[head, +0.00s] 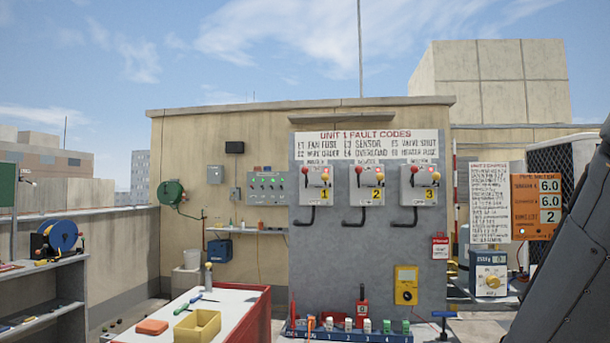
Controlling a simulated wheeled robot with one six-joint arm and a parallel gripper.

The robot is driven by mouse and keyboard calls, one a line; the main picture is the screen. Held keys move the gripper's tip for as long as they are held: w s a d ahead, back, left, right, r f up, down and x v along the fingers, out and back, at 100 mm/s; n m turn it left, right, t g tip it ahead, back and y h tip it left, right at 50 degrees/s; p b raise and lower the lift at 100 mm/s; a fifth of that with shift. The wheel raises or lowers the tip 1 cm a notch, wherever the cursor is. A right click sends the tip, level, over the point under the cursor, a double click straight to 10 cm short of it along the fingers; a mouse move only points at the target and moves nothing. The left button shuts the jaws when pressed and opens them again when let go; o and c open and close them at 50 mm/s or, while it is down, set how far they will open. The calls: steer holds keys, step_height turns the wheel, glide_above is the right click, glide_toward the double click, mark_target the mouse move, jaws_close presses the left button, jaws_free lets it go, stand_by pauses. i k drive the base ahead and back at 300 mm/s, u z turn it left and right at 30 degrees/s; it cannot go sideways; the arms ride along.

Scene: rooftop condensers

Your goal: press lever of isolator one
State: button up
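Isolator one (317,187) is a light grey box with a yellow "1", mounted on the upper left of a grey panel (350,260). A black bent lever (309,217) hangs below it, and a small red knob (305,170) is at its upper left. A lit indicator shows near its top right, too small to read surely. Isolator two (368,187) and isolator three (419,188) stand in a row to its right, with similar black levers below. My gripper is not in view. A dark part at the right edge looks like my arm.
A red-sided workbench (262,310) with a yellow bin (197,326) stands in front, left of the panel. A blue strip (350,336) with several switches lies at the panel's foot. A yellow meter (406,285) hangs lower right. An orange display (537,207) is further right.

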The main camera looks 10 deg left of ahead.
mark_target(304, 170)
steer(key=k, duration=0.6)
steer(key=u, duration=0.8)
steer(key=i, duration=0.7)
steer(key=u, duration=0.65)
steer(key=i, duration=1.35)
steer(key=z, duration=1.15)
steer(key=i, duration=0.3)
steer(key=z, duration=0.3)
